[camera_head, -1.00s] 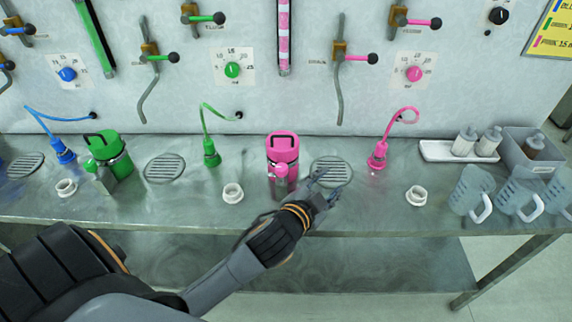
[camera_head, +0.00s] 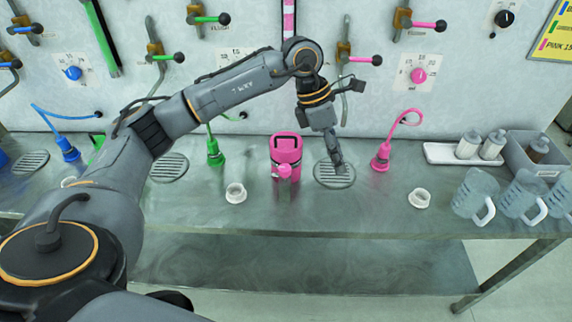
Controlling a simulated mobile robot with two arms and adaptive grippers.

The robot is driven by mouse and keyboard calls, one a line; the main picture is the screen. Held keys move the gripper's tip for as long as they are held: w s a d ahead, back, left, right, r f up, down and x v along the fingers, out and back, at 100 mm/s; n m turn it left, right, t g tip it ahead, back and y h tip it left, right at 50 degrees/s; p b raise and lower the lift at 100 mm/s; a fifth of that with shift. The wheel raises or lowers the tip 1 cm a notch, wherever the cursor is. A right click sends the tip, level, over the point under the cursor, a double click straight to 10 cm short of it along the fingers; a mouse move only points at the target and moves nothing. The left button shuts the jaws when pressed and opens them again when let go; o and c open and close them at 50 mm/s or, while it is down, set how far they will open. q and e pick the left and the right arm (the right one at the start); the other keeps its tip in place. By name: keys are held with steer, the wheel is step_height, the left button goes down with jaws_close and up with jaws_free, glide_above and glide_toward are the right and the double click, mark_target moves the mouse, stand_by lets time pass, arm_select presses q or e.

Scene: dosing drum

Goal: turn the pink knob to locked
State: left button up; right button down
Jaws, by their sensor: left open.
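A pink canister (camera_head: 286,148) with a handle on top stands upright on the metal bench. A small pink knob-like part (camera_head: 284,170) sits on its front; its setting is too small to read. A round pink dial knob (camera_head: 418,76) sits on a white numbered plate on the wall; no locked mark is readable there. My left gripper (camera_head: 337,160) is open and empty. It points down over the round drain grate to the right of the canister, apart from both pink knobs. My right gripper is out of view.
A pink hose connector (camera_head: 381,158) stands right of the grate (camera_head: 334,180). White rings (camera_head: 235,193) lie near the bench front. A pink-handled lever (camera_head: 360,59) is on the wall close to my wrist. Jugs (camera_head: 474,192) stand at right. My left arm hides the green canister.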

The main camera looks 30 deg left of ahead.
mark_target(285, 167)
arm_select(q)
steer(key=a+r+n+y, duration=0.1)
steer(key=a+r+y, duration=0.3)
steer(key=a, duration=0.9)
steer(key=shift+g+y, duration=0.3)
steer(key=shift+y, duration=0.2)
steer(key=f+p, duration=0.2)
steer(key=f, duration=0.4)
steer(key=f+p, duration=0.1)
steer(key=f, duration=0.6)
steer(key=shift+s+d+f+p, duration=0.1)
steer(key=shift+s+p, duration=0.1)
steer(key=shift+p, duration=0.15)
steer(key=shift+f, duration=0.6)
